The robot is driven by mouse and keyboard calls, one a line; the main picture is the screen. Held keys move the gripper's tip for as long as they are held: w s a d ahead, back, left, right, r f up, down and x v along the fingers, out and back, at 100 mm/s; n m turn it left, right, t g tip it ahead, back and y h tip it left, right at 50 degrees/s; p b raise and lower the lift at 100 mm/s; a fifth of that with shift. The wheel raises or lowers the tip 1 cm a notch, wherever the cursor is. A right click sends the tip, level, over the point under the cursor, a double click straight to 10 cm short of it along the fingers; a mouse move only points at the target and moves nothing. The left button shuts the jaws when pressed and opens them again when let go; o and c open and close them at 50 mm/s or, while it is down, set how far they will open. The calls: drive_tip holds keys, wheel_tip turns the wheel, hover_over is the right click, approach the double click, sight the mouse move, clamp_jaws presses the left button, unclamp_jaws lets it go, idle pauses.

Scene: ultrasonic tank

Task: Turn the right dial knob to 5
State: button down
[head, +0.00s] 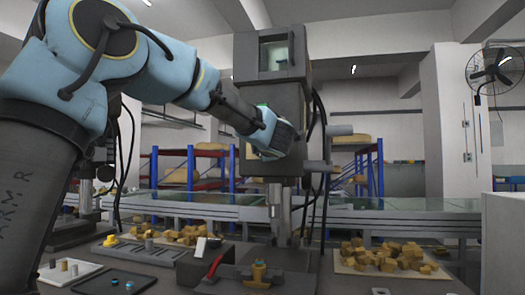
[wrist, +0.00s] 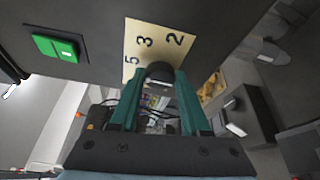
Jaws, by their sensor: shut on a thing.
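In the wrist view the dark round dial knob (wrist: 159,71) sits between the tips of my gripper (wrist: 160,82), whose teal fingers are shut on it. A cream dial plate (wrist: 134,38) behind the knob shows the numbers 5, 3 and 2, tilted in the picture. I cannot make out where the knob points, and the rest of the scale is hidden. In the head view my gripper (head: 275,140) is at the front of the tall dark machine (head: 270,93) and hides the knob. No second dial can be made out.
A green switch (wrist: 54,46) sits left of the dial in the wrist view. The head view shows black cables (head: 321,120) right of the machine. A bench below holds a red-handled tool (head: 214,267), trays (head: 114,282) and heaps of brown blocks (head: 385,256).

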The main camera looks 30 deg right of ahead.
idle(0.4)
drive_tip(key=shift+c, duration=1.9)
unclamp_jaws()
drive_tip(key=b+v, duration=0.2)
drive_tip(key=v, duration=0.8)
drive_tip(key=shift+s, duration=0.35)
drive_tip(key=shift+a+r, duration=0.1)
